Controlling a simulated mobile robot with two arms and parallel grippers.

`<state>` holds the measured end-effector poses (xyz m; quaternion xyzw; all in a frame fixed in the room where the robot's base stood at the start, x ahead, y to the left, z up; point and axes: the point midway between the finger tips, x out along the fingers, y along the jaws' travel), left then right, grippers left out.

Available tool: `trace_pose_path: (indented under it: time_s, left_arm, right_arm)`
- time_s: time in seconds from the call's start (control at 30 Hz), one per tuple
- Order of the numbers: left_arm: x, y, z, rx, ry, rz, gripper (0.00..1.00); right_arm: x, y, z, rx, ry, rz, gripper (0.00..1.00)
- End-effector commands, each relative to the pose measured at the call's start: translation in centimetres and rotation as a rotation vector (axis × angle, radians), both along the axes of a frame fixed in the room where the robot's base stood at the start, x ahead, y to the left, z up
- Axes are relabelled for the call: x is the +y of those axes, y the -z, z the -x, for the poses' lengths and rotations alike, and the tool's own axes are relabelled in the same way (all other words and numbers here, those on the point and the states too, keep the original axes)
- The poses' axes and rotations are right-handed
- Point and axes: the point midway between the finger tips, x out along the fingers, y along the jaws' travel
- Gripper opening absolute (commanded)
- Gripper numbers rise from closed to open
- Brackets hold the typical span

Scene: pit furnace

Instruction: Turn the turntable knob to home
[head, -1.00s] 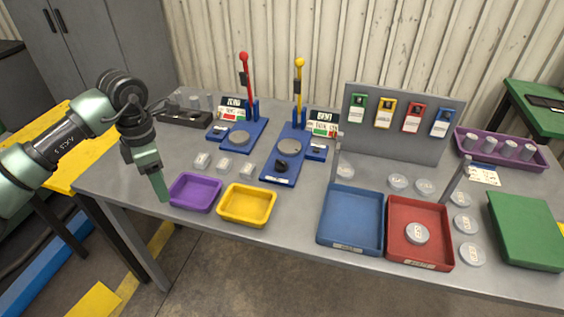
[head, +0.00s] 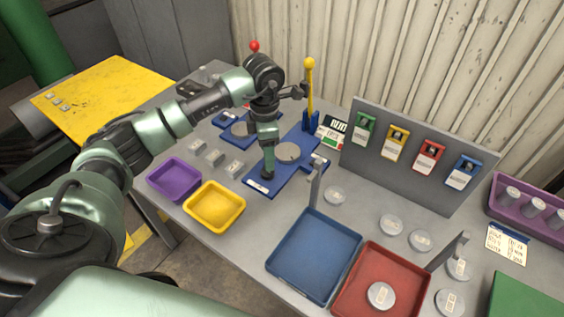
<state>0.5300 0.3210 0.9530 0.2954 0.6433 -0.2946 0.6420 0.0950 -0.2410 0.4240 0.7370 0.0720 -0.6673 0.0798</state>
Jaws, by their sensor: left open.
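The blue base plate (head: 258,186) with the yellow-knobbed lever (head: 310,85) stands mid-table and carries a round grey turntable (head: 289,153). My left gripper (head: 268,174) points down over the front part of this plate, just left of the turntable. Its fingers cover the place of the small black turntable knob, so the knob's angle and any contact are hidden. The left gripper is open. My right gripper is not in view.
A blue tray (head: 314,270) and a red tray (head: 345,300) stand to the right. A grey board (head: 400,182) with coloured tags rises behind.

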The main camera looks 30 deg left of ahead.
Motion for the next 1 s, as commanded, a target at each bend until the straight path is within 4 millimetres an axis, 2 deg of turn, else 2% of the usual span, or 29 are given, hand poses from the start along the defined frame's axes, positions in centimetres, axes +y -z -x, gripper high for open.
trace_pose_path:
  time_s: [0.17,0.33,0.57,0.73,0.77,0.93,0.97,1.0]
  left_arm:
    - [0.0,2.9,0.1,0.006,0.000,0.001,0.57]
    - [0.0,5.3,0.1,0.004,0.001,0.001,0.57]
    - [0.0,6.5,0.1,0.001,0.001,0.000,0.57]
    - [0.0,6.5,0.1,0.001,0.002,0.000,0.57]
    - [0.0,6.5,0.1,0.001,0.002,0.000,0.54]
    - [0.0,6.5,0.1,0.001,0.002,-0.001,0.07]
    - [0.0,6.5,0.1,0.000,0.002,0.000,0.00]
    - [0.0,6.5,0.0,0.000,0.002,0.000,0.00]
  right_arm:
    - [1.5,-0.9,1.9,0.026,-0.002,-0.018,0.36]
    - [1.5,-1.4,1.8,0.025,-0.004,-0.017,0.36]
    - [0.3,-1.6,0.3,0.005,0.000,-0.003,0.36]
    - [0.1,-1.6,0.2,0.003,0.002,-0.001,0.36]
    - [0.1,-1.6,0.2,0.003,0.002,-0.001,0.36]
    - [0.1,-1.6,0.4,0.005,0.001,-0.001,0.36]
    - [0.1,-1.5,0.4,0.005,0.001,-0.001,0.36]
    - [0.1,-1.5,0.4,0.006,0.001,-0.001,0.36]
